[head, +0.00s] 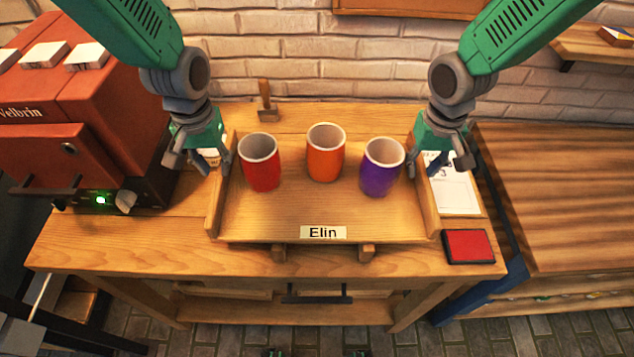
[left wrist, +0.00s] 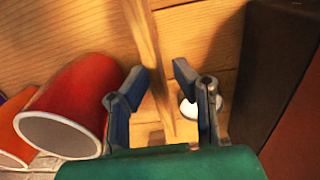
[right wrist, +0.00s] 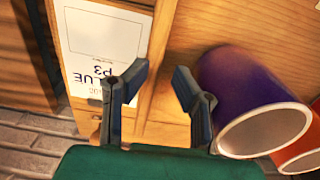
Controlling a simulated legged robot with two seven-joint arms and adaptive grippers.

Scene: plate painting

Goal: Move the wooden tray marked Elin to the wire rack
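The wooden tray marked Elin (head: 285,215) sits level on the bench, with two wooden blocks showing under its front edge. It holds a red cup (head: 262,168), an orange cup (head: 325,155) and a purple cup (head: 380,172), all upright. My left gripper (head: 215,162) is open at the tray's left side wall. In the left wrist view the fingers (left wrist: 160,72) are apart, one on each side of the wall. My right gripper (head: 424,165) is open at the right side wall, its fingers (right wrist: 160,72) likewise apart around it. I cannot make out a wire rack.
A red machine (head: 75,120) stands close on the left. A white printed sheet (head: 455,192) and a red pad (head: 468,246) lie right of the tray. A wooden-topped table (head: 570,200) stands further right. A small wooden-handled tool (head: 266,105) is behind the tray.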

